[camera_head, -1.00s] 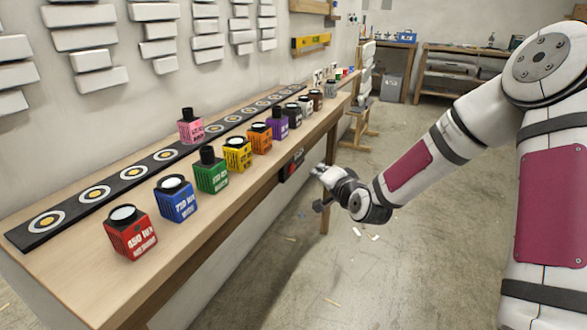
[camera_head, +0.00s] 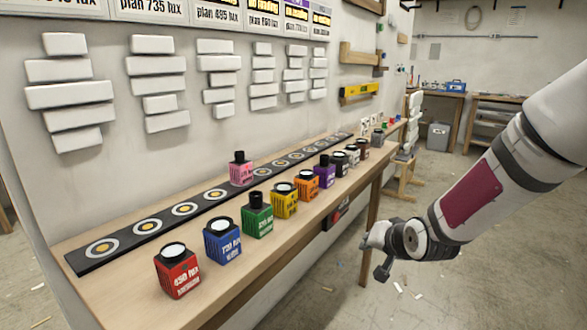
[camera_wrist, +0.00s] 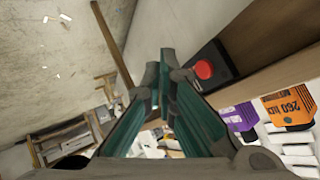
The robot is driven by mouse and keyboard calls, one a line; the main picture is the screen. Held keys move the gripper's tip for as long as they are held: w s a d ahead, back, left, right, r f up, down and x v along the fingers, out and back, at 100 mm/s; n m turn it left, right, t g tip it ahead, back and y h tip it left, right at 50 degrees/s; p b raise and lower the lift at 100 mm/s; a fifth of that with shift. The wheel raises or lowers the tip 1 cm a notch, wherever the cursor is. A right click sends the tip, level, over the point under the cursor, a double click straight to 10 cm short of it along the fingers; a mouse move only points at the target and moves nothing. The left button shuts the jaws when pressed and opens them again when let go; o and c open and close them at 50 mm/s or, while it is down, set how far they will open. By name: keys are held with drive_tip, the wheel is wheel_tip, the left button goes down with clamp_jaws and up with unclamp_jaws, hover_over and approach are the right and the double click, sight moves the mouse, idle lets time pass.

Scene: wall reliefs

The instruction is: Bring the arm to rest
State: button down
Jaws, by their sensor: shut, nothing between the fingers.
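My gripper (camera_head: 374,250) is at the end of my white arm, on the right in the head view. It hangs in free air off the front edge of the workbench, touching nothing. In the wrist view my gripper (camera_wrist: 160,92) shows two green-lined fingers close together at the tips, shut and empty. The arm reaches down and left from the upper right, with a dark red panel on its link.
The workbench (camera_head: 88,247) carries a row of coloured boxes, including a red one (camera_head: 177,271) and a blue one (camera_head: 222,241), and a black strip of round targets (camera_head: 146,226). A red button (camera_wrist: 204,69) sits on the bench's front. Open floor (camera_head: 350,300) lies below the gripper.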

drive_tip(key=s+r+n+g+h, duration=0.1)
drive_tip(key=s+r+n+g, duration=0.2)
drive_tip(key=s, duration=1.2)
drive_tip(key=s+r+g, duration=0.3)
drive_tip(key=s+r, duration=0.1)
drive_tip(key=s, duration=1)
drive_tip(key=s+r+n+g+h, duration=0.15)
drive_tip(key=s+r+g, duration=0.25)
drive_tip(key=s, duration=1.1)
wheel_tip(320, 180, up, 24)
drive_tip(key=t+p, duration=0.4)
drive_tip(key=p, duration=1.8)
drive_tip(key=shift+y+p, duration=0.35)
drive_tip(key=shift+p, duration=0.05)
drive_tip(key=shift+w+r, duration=0.1)
